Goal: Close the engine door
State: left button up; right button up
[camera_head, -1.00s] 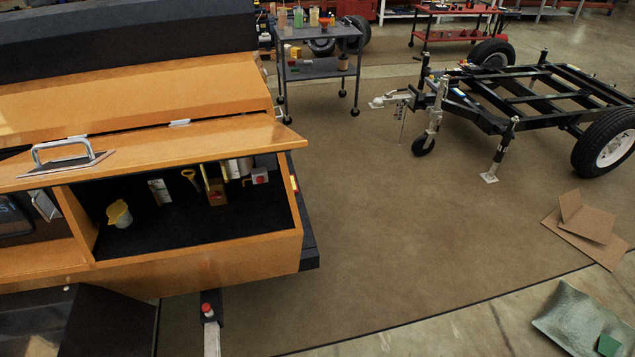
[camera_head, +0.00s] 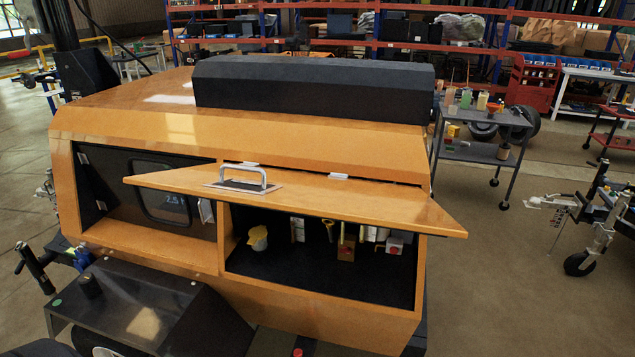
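The engine door (camera_head: 310,199) is an orange panel, hinged along its upper edge on the orange light tower body (camera_head: 140,133). It stands raised and tilted outward, so the compartment (camera_head: 320,278) below it is open. A silver handle (camera_head: 245,174) on a grey plate sits on the door's upper face, left of its middle. Inside the compartment are a yellow-topped container (camera_head: 258,238), a yellow-handled part (camera_head: 328,229) and a red-and-white part (camera_head: 394,246). Neither of my grippers shows in the head view.
A dark fender (camera_head: 150,305) juts out at the lower left. A grey cart (camera_head: 485,135) with bottles stands behind at right, near a black trailer frame (camera_head: 600,220). Shelves line the back. The floor (camera_head: 500,280) right of the tower is clear.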

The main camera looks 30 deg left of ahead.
aim_at(333, 196)
jog(key=z, duration=0.45)
jog(key=k+l+z, duration=0.1)
jog(key=z, duration=0.35)
jog(key=l+z, duration=0.1)
jog(key=z, duration=0.35)
jog(key=l+z, duration=0.1)
jog(key=z, duration=0.35)
jog(key=l+z, duration=0.1)
jog(key=z, duration=0.35)
jog(key=l+z, duration=0.15)
jog(key=z, duration=0.3)
jog(key=k+l+z, duration=0.1)
jog(key=z, duration=0.3)
jog(key=l+z, duration=0.2)
jog(key=z, duration=0.25)
jog(key=k+l+u, duration=0.1)
jog(key=l, duration=0.35)
jog(key=l+u, duration=0.1)
jog(key=u, duration=0.85)
jog(key=k+l+u, duration=0.1)
jog(key=u, duration=0.85)
jog(key=k+u, duration=0.15)
jog(key=u, duration=0.85)
jog(key=k+u, duration=0.15)
jog(key=u, duration=0.3)
